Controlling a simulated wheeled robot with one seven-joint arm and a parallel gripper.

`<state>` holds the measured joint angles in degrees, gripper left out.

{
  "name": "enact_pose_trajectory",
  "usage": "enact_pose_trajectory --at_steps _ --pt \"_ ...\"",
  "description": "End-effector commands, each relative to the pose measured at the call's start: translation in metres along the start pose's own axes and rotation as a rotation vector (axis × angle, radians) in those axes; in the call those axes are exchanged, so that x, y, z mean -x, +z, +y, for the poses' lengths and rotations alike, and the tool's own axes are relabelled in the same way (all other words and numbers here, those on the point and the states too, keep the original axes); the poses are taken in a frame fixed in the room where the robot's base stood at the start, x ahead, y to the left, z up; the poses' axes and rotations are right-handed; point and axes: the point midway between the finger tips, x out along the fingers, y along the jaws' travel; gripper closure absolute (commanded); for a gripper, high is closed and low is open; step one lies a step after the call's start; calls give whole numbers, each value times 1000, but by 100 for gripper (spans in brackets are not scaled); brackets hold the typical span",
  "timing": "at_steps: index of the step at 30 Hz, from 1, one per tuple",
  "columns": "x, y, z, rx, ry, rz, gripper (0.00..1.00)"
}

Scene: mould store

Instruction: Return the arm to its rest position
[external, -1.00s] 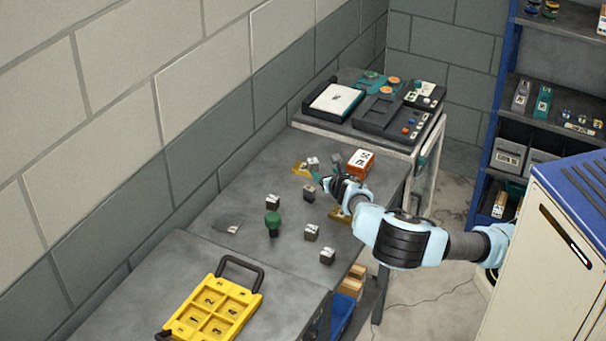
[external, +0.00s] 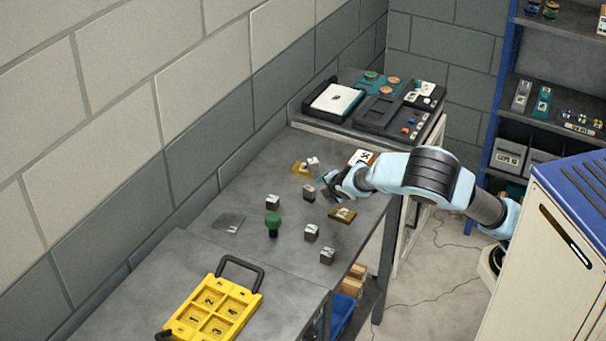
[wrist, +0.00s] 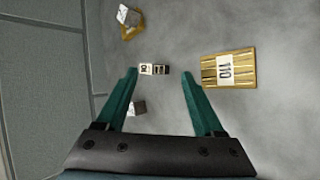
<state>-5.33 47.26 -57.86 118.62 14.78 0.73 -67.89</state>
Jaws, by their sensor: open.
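My gripper (external: 328,184) is open and empty above the grey bench, with the forearm reaching in from the right. In the wrist view its two teal fingers (wrist: 160,78) are spread. A small dark block with a white label (wrist: 147,69) shows between and below the fingertips; it stands apart from them on the bench. In the external view a matching block (external: 309,193) stands just left of the gripper. My arm partly hides an orange box with a white label (external: 358,156).
Labelled grey blocks (external: 272,202) (external: 311,232), a green-knobbed piece (external: 272,220), an amber plate (external: 343,215) and a yellow bracket (external: 300,168) are spread on the bench (external: 250,255). A yellow tray (external: 254,304) is at the front, dark equipment (external: 373,122) behind. Shelving stands right.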

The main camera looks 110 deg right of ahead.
Motion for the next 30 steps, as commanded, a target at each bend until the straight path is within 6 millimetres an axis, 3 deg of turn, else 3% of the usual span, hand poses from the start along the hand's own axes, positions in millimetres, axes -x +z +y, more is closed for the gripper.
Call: enact_pose_trajectory --at_steps 3,5,10,13,15,18,21,24,30 --pt "42 -37 -39 -293 -208 115 31" --pt "69 -56 -55 -415 -312 157 31" --pt "158 -97 -99 -662 -590 231 31" --pt "206 -104 -156 -677 -716 236 31" --pt "232 -99 -196 -641 -764 233 31" --pt "263 -86 -240 -591 -797 229 31" --pt "283 -70 -272 -548 -803 225 31" --pt "292 -60 -288 -525 -800 221 31" --pt "297 -55 -293 -516 -796 218 31"
